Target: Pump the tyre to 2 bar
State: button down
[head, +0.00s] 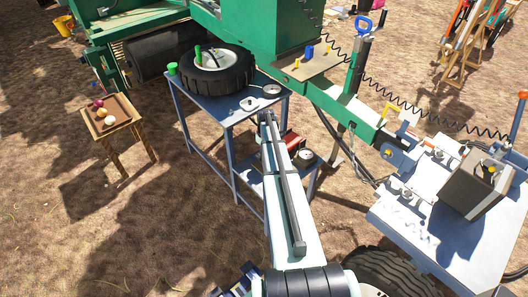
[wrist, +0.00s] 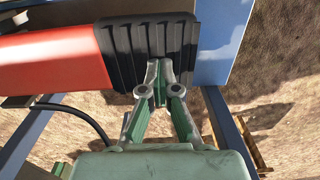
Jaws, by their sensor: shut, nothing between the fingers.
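The tyre (head: 240,72) lies flat on the blue workbench (head: 212,112), with a green upright part at its rim. A round dial gauge (head: 271,90) is on the bench beside it. A red body with a black ribbed pad, apparently a foot pump (head: 291,142), partly shows on the lower shelf behind my arm. In the wrist view, the red body (wrist: 50,62) ends in the black ribbed pad (wrist: 120,50). My gripper (wrist: 160,85) is shut and empty, its fingertips overlapping the pad's lower edge. I cannot tell whether they touch. My arm hides the gripper in the head view.
A second dial (head: 305,155) sits at the lower shelf. A black hose (wrist: 75,115) runs beside the red body. Green machinery (head: 265,35) stands behind the bench; a blue-grey work surface (head: 440,240) is at right. A wooden stool (head: 113,125) holds onions on the left.

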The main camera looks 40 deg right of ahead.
jog(key=shift+s+a+f, duration=0.1)
jog(key=shift+s+f, duration=0.1)
jog(key=shift+f, duration=0.2)
jog(key=shift+r+p, duration=0.3)
jog(key=shift+r, duration=0.15)
notch_tip(320, 180, up, 14)
jog(key=shift+w+a+p, duration=0.2)
jog(key=shift+p, duration=0.15)
dwell(0.6)
